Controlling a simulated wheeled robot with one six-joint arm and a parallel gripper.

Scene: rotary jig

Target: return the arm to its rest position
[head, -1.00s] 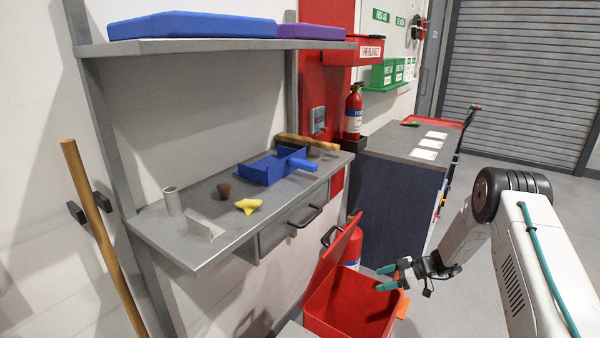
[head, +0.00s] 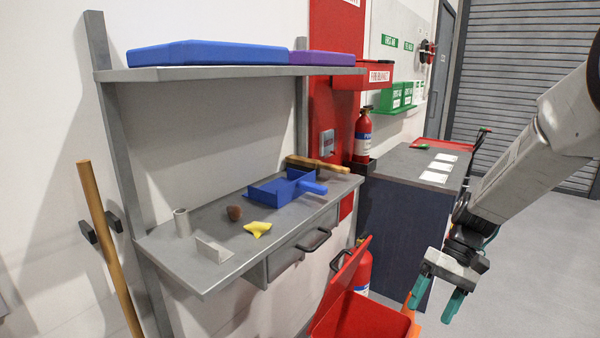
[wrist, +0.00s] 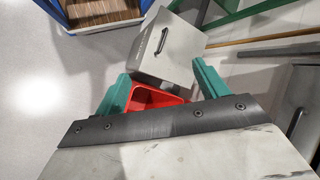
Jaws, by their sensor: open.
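My gripper (head: 437,291) is open and empty in the head view, its teal fingers pointing down beside the red bin at the lower right. My arm reaches in from the right edge above it. In the wrist view, my gripper (wrist: 160,88) shows its two teal fingers spread apart with nothing between them. Part of a red container (wrist: 155,97) shows below and beyond the fingers, and a grey box with a dark handle (wrist: 168,48) lies beyond them.
A grey workbench (head: 220,270) holds a blue dustpan (head: 275,190), a brush, a yellow piece (head: 258,229), a brown piece (head: 234,213) and a grey tube. The red bin (head: 365,318) has its lid raised. A dark cabinet (head: 400,225) stands behind my gripper. Floor at right is clear.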

